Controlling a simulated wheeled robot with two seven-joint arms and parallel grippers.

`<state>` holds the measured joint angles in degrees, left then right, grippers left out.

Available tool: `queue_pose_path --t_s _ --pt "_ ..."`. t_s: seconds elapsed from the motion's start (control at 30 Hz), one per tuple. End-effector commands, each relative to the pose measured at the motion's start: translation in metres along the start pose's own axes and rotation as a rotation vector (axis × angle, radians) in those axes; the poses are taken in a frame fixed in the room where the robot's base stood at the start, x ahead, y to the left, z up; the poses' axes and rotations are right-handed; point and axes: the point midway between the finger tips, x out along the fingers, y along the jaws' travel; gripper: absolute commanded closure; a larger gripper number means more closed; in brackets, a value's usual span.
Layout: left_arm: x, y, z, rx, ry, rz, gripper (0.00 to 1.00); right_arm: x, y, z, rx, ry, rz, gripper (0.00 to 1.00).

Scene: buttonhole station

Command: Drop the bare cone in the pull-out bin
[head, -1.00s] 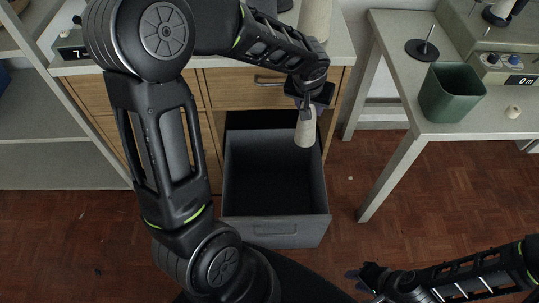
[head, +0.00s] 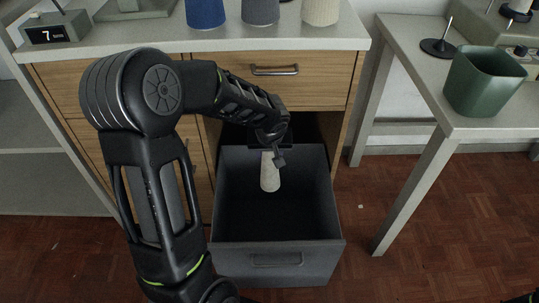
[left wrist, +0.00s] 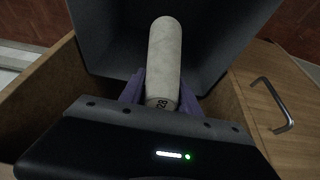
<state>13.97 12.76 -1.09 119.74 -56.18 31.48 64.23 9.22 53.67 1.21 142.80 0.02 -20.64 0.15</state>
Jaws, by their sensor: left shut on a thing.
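The bare cone (head: 269,172) is pale grey and hangs below my left gripper (head: 273,152). The cone is over the back part of the open pull-out bin (head: 279,257), a dark grey box drawn out of the wooden cabinet. In the left wrist view the cone (left wrist: 164,60) sits between the two purplish fingers of my left gripper (left wrist: 160,92), which are shut on it. The mark "28" shows near its held end. The bin's wall (left wrist: 105,35) rises around it there. The part of the bin's floor that shows looks empty.
A drawer with a metal handle (head: 274,70) is shut above the bin. Blue (head: 205,12), grey (head: 260,10) and cream (head: 320,10) cones stand on the counter. A green bin (head: 484,82) stands on the right table's edge.

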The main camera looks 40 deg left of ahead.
Motion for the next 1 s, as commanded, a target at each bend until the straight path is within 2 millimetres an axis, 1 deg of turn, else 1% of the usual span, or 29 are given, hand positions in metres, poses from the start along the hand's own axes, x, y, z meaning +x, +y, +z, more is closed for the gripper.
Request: queue_pose_path --t_s 0.13,0.27,0.5,0.7,1.0 --pt "0.003 0.0 0.001 0.001 0.0 0.0 1.0 0.002 0.001 0.0 0.0 0.0 0.0 0.69" --pt "0.012 0.0 0.005 0.001 -0.001 0.0 1.0 0.008 0.004 -0.002 0.002 0.004 0.002 0.69" --pt "0.037 0.0 0.016 0.001 -0.001 0.0 1.0 0.025 0.015 -0.007 0.01 0.016 0.008 0.69" --pt "0.053 0.0 0.022 0.001 -0.001 0.0 1.0 0.034 0.021 -0.01 0.015 0.024 0.012 0.69" --pt "0.056 0.0 0.023 0.001 0.0 0.001 1.0 0.035 0.022 -0.011 0.016 0.027 0.013 0.69"
